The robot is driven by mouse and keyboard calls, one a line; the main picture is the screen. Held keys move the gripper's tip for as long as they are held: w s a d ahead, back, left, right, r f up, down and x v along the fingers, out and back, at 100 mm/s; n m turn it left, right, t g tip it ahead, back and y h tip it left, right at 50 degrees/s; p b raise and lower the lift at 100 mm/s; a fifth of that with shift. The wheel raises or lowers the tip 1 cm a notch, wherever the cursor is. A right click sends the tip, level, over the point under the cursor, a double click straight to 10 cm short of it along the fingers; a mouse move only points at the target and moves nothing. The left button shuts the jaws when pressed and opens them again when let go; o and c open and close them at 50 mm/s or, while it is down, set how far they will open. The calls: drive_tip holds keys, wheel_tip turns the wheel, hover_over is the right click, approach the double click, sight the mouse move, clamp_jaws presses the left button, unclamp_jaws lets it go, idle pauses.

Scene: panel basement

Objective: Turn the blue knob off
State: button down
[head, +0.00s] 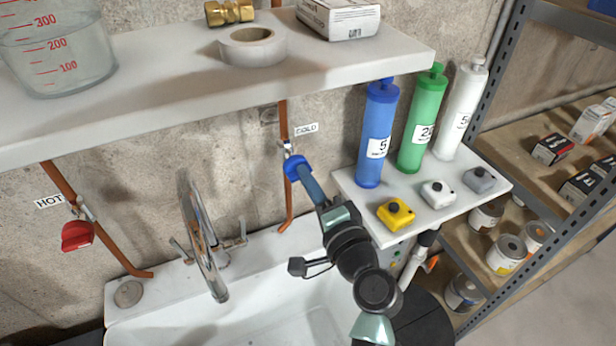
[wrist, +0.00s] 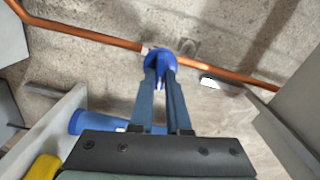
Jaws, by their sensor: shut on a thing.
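The blue knob (head: 296,166) sits on a copper pipe beside the "COLD" label (head: 307,128) in the head view. It also shows in the wrist view (wrist: 160,64), at the tips of my gripper fingers. My gripper (head: 302,175) is shut on the blue knob, with its two fingers close together around it. The fingers show again in the wrist view (wrist: 160,78). The fingers partly hide the knob, and its exact turn angle is hard to tell.
A red knob (head: 77,236) is on the "HOT" pipe at the left. The faucet (head: 205,250) and sink (head: 270,262) lie below. A shelf (head: 200,85) is above. A blue filter cylinder (head: 377,135) stands right of my gripper on a white ledge (head: 480,205).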

drive_tip(key=shift+f+m, duration=0.1)
drive_tip(key=shift+m, duration=0.9)
drive_tip(key=c, duration=0.9)
unclamp_jaws()
drive_tip(key=b+v, duration=0.2)
drive_tip(key=v, duration=1.1)
drive_tip(key=shift+s+d+f, duration=0.1)
